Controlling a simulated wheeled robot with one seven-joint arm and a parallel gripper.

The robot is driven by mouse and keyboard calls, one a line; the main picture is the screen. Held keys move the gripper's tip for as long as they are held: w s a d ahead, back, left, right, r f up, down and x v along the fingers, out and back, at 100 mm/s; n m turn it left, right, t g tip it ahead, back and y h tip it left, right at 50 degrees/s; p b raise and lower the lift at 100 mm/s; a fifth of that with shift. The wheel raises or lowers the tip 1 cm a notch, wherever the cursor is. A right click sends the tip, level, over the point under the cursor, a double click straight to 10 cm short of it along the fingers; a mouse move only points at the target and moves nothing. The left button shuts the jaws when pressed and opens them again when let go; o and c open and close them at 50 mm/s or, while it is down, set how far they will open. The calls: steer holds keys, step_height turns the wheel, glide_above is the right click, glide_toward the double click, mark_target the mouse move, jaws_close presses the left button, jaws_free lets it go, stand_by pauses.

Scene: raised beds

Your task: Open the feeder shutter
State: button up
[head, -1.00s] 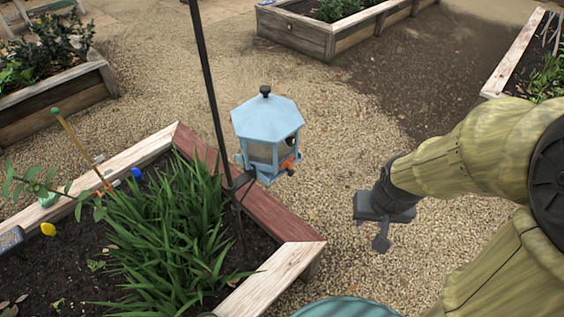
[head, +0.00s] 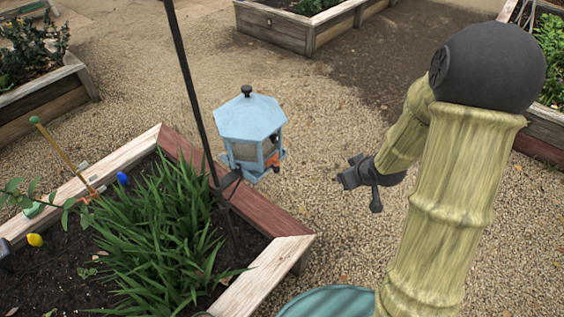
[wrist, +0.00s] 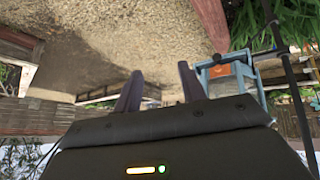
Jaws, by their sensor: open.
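The blue feeder (head: 250,133) hangs on a bracket from a dark pole, over the red-brown edge of the raised bed. An orange part (head: 273,161), perhaps the shutter, shows low on its right side; how far it is open I cannot tell. In the wrist view the feeder (wrist: 219,80) is upside down, right of my fingers, with an orange patch (wrist: 219,70) on it. My gripper (head: 346,181) is open and empty, to the right of the feeder and apart from it. Its fingers (wrist: 158,90) stand apart in the wrist view.
The dark pole (head: 190,80) rises beside the feeder. Another raised bed (head: 310,38) stands behind. Gravel (head: 330,110) between them is clear.

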mark_target(279, 163)
steer(key=w+a+f+n+t+y+p, duration=0.1)
steer(key=w+a+f+n+y, duration=0.1)
steer(key=a+y, duration=0.4)
steer(key=f+n+y, duration=0.1)
steer(key=n+y, duration=0.1)
steer(key=y, duration=0.1)
steer(key=shift+w+a+f+n+t, duration=0.2)
steer(key=shift+f+n+t, duration=0.1)
steer(key=shift+f+n, duration=0.1)
steer(key=p+x, duration=0.4)
steer(key=x, duration=1.3)
steer(key=shift+a, duration=0.15)
steer(key=shift+c, duration=0.4)
jaws_close()
